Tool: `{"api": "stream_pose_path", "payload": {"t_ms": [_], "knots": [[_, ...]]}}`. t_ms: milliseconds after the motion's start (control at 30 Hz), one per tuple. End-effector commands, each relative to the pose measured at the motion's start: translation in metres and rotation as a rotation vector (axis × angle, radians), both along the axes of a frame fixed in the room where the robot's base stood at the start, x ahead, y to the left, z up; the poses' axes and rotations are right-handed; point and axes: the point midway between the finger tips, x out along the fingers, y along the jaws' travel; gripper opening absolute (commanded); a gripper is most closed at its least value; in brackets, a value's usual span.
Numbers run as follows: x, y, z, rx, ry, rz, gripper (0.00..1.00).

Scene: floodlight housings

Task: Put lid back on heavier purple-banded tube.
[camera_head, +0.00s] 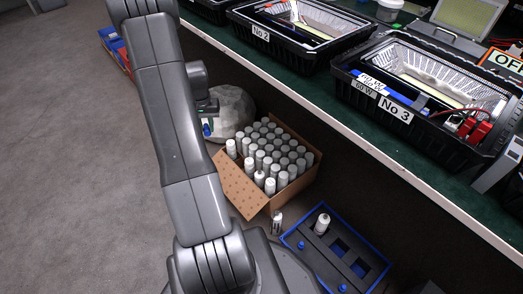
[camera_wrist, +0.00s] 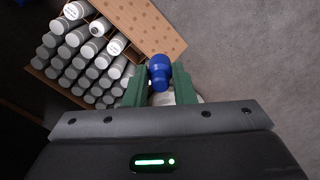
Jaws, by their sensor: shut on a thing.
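My gripper (camera_wrist: 159,78) is shut on a blue rounded piece (camera_wrist: 158,66), held between its green fingers; whether this is a lid is unclear. In the head view the blue piece (camera_head: 207,130) hangs below my gripper (camera_head: 208,112), left of the cardboard box. One white tube (camera_head: 322,223) stands in a blue-edged tray (camera_head: 291,240). Another small tube (camera_head: 277,222) stands on the floor between the box and the tray. No purple band can be made out on any tube, and their weights cannot be seen.
The open cardboard box (camera_head: 243,193) holds many white tubes with grey tops. A grey boulder-like object (camera_head: 236,103) is behind my gripper. A green bench (camera_head: 300,80) with floodlight housings (camera_head: 352,98) overhangs at the right.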

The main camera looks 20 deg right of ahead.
Motion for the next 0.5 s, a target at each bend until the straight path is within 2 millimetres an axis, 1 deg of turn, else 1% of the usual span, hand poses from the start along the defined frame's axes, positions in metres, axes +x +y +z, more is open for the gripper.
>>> {"api": "stream_pose_path", "payload": {"t_ms": [33,167,200,300,400,500], "knots": [[-0.003,-0.02,-0.019,0.001,0.008,-0.077,0.02],[-0.01,-0.066,-0.063,0.0,0.007,-0.275,0.02],[-0.014,-0.079,-0.076,0.0,0.007,-0.335,0.02],[-0.026,-0.111,-0.108,0.0,0.007,-0.477,0.02],[-0.039,-0.135,-0.135,0.0,0.007,-0.598,0.02],[-0.05,-0.153,-0.155,0.0,0.004,-0.689,0.02]]}}
